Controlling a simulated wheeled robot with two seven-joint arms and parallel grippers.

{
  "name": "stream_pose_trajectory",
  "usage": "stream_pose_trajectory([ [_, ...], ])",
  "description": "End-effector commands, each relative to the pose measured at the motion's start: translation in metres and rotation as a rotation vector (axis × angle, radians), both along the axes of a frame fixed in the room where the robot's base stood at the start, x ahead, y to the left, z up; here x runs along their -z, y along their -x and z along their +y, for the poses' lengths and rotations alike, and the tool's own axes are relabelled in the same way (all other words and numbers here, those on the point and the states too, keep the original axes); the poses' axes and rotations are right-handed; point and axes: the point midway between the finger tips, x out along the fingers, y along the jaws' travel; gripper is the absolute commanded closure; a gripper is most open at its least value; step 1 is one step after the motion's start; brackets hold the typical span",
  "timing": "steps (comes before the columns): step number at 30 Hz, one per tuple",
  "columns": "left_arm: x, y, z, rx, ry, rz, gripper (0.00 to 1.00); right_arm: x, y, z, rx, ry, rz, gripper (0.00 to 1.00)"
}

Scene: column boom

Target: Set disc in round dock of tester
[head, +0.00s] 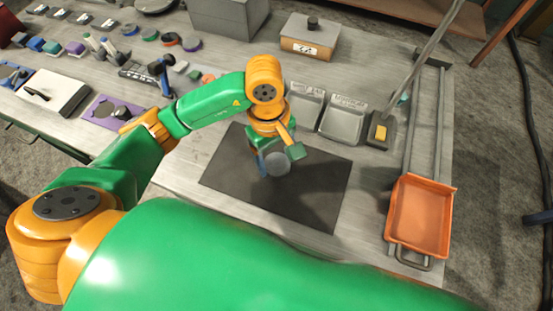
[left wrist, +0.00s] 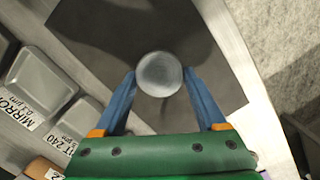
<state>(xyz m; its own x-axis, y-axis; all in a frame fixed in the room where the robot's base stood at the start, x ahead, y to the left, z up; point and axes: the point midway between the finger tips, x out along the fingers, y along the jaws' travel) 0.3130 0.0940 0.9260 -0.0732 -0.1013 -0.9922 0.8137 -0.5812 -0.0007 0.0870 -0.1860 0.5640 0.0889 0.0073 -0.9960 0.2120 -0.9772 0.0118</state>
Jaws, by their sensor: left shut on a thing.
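A grey round disc (head: 278,164) is between the finger ends of my left gripper (head: 275,161), over the dark mat (head: 320,190). In the left wrist view the disc (left wrist: 159,74) shows its round grey face, with a blue finger of the left gripper (left wrist: 160,78) on each side. The left gripper is shut on it. A purple plate with a dark round part (head: 103,112) lies at the left of the bench; I cannot tell whether it is the tester with the round dock. My right gripper is not in view.
Grey trays (head: 343,120) with labels stand behind the mat. An orange tray (head: 421,215) is at the right by metal rails. A white box with a black handle (head: 52,92) is at the left. Several small coloured pieces line the back left. The mat is clear around the disc.

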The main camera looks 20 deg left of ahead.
Motion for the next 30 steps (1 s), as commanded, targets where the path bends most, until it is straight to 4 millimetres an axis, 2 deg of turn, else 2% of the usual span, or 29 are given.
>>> stream_pose_trajectory([
  [2, 0.009, -0.006, 0.001, 0.0, -0.002, 0.003, 1.0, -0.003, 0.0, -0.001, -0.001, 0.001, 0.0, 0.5],
  [4, 0.02, -0.005, 0.001, 0.0, -0.004, 0.007, 1.0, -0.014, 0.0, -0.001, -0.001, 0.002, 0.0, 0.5],
  [7, 0.034, -0.006, 0.001, 0.002, -0.001, 0.001, 1.0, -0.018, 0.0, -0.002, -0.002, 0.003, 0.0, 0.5],
  [18, 0.042, -0.007, 0.001, 0.003, -0.001, -0.004, 1.0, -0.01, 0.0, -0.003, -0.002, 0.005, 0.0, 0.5],
  [19, 0.042, -0.007, 0.001, 0.003, -0.001, -0.004, 0.24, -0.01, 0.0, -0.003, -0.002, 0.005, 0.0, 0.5],
  [21, 0.041, -0.007, 0.001, 0.003, -0.001, -0.002, 0.05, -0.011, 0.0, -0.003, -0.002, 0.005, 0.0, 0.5],
  [22, 0.041, -0.006, 0.001, 0.003, -0.001, -0.002, 0.0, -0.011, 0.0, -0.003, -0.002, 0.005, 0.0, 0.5],
  [30, 0.036, -0.006, 0.001, 0.003, 0.0, -0.002, 0.0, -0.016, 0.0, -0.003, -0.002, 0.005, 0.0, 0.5],
])
